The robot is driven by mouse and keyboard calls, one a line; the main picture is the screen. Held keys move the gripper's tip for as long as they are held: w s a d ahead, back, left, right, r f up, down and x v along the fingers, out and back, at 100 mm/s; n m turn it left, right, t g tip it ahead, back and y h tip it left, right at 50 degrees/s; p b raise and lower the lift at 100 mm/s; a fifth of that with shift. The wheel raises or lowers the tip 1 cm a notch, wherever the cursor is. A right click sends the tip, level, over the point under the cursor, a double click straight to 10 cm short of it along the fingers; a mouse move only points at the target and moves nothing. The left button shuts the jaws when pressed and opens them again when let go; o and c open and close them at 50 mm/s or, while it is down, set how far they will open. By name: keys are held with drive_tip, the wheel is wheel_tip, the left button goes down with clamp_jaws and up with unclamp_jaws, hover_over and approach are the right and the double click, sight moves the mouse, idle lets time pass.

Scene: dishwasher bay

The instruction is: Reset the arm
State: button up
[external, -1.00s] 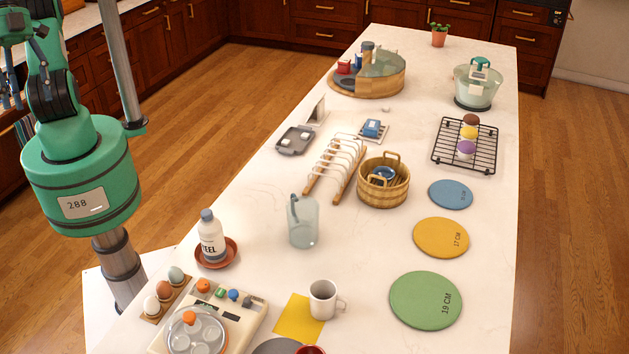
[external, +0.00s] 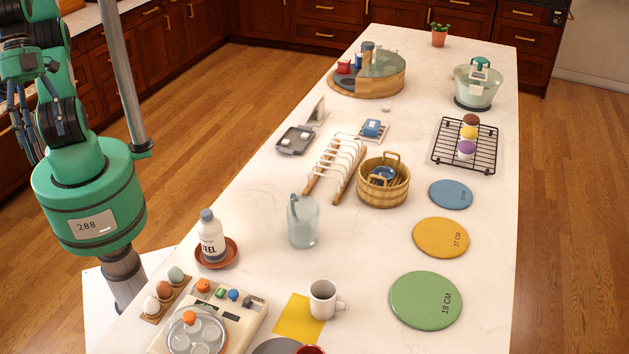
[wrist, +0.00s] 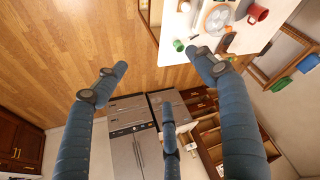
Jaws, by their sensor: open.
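My gripper (wrist: 155,65) is open and empty in the wrist view, its dark blue fingers spread wide over the wooden floor (wrist: 75,40) and away from any object. In the external view my green arm stands at the left, beside the long white counter (external: 260,190); the gripper itself cannot be made out clearly there. No object is held.
Along the counter's near left edge stand an egg tray (external: 165,298), a white bottle (external: 211,236) on a red saucer and a cream appliance (external: 240,320). A glass pitcher (external: 303,222), wooden rack (external: 335,168) and basket (external: 383,181) stand further in. Open floor lies left of the counter.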

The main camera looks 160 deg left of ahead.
wheel_tip(320, 180, down, 6)
drive_tip(key=b, duration=0.4)
drive_tip(key=shift+b, duration=0.35)
drive_tip(key=shift+r, duration=0.1)
idle(0.7)
